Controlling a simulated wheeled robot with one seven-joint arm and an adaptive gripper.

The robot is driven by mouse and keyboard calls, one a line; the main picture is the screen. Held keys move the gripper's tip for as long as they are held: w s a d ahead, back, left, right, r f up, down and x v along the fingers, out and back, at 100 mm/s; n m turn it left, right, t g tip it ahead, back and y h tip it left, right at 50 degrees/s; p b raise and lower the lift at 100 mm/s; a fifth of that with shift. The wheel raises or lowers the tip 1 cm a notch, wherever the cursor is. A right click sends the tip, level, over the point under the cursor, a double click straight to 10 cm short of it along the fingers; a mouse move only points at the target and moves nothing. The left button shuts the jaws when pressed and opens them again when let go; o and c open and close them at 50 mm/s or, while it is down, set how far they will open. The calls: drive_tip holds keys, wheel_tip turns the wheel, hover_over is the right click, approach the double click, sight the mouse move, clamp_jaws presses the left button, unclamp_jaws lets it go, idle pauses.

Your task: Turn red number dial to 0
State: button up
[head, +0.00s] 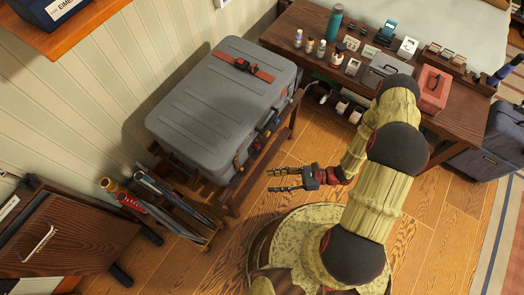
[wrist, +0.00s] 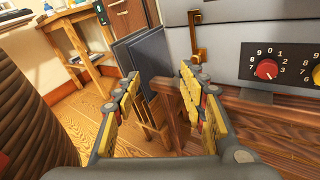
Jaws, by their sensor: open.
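The red number dial (wrist: 266,69) is on a black plate on the side of the grey case, at the right of the wrist view. White digits ring it, with 0 at the top; I cannot tell which digit it points to. A yellow dial (wrist: 316,74) is partly cut off beside it. The grey case (head: 215,105) stands on a wooden stand in the head view, where its dials are too small to read. My gripper (head: 271,180) is open and empty, low beside the case. In the wrist view, my gripper (wrist: 158,78) is left of the red dial, apart from it.
A brass latch (wrist: 197,38) is on the case left of the dial. The wooden stand (head: 236,194) is under the case. A rack of long items (head: 160,200) stands to the left. A desk with small items (head: 310,22) is behind. Wood floor between is clear.

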drive_tip(key=w+f+m+t, duration=0.4)
drive_tip(key=f+m+t, duration=0.1)
drive_tip(key=f+t, duration=0.1)
drive_tip(key=m+t+h, duration=0.2)
drive_tip(key=t, duration=0.2)
approach(257, 146)
drive_tip(key=shift+f+b+x, duration=0.25)
drive_tip(key=shift+b+x, duration=0.05)
drive_tip(key=shift+x, duration=0.85)
drive_tip(key=shift+f+b+x, duration=0.3)
drive_tip(key=shift+x, duration=0.9)
drive_tip(key=shift+f+b+x, duration=0.25)
drive_tip(key=shift+b+x, duration=0.05)
drive_tip(key=shift+x, duration=0.85)
drive_tip(key=shift+w+d, duration=0.1)
drive_tip(key=shift+w, duration=0.05)
drive_tip(key=shift+c, duration=1.3)
drive_tip(key=c, duration=0.8)
clamp_jaws()
